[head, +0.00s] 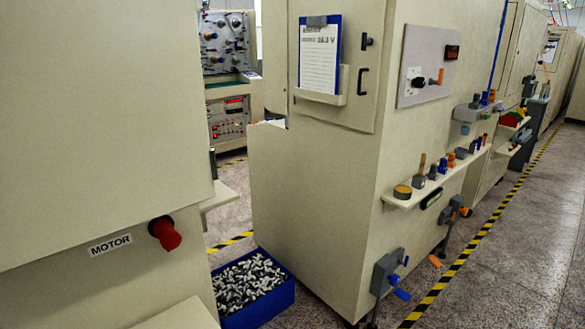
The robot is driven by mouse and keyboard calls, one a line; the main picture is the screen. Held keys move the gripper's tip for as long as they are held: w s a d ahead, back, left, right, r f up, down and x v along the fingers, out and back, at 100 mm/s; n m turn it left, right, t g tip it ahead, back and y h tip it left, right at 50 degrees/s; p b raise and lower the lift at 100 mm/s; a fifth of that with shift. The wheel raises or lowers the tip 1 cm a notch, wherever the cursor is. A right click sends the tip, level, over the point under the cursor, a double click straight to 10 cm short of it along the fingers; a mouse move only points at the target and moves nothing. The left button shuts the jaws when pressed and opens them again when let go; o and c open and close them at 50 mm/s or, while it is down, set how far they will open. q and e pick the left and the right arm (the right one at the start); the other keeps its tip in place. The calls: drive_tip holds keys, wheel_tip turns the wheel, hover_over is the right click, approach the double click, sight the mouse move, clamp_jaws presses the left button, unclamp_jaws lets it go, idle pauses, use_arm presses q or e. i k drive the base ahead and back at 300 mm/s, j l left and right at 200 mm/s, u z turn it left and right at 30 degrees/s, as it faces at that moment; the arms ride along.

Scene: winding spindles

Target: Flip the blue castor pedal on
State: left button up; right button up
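A grey castor housing (386,270) sits low at the front corner of the large cream cabinet, close to the floor. A blue pedal (402,294) sticks out from its lower right side, with a smaller blue part (394,279) just above it. The pedal looks tilted slightly downward to the right; I cannot tell from it whether it is on or off. Farther back along the same cabinet, an orange pedal (435,261) shows near the floor below another grey housing (446,228). Neither of my grippers is in view.
A blue bin (283,309) of small metal parts stands on the floor left of the cabinet (310,205). A shelf (407,199) with small items juts out above the castors. Yellow-black tape (456,268) runs along the open aisle floor (520,262) at right.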

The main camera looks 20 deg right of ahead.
sight(399, 292)
drive_tip(key=l+z, duration=0.6)
drive_tip(key=z, duration=0.15)
drive_tip(key=i+l+z, duration=0.15)
drive_tip(key=z, duration=0.25)
drive_tip(key=i+l+u, duration=0.1)
drive_tip(key=i+l, duration=0.25)
drive_tip(key=i+l+u, duration=0.15)
drive_tip(key=i+l, duration=0.15)
drive_tip(key=i+l+u, duration=0.1)
drive_tip(key=i+l, duration=0.25)
drive_tip(key=i+l+u, duration=0.1)
drive_tip(key=i+l, duration=0.15)
drive_tip(key=l, duration=0.25)
drive_tip(key=i+l+u, duration=0.1)
drive_tip(key=i+l, duration=0.2)
drive_tip(key=i+l+u, duration=0.15)
drive_tip(key=l, duration=0.45)
drive_tip(key=i, duration=0.1)
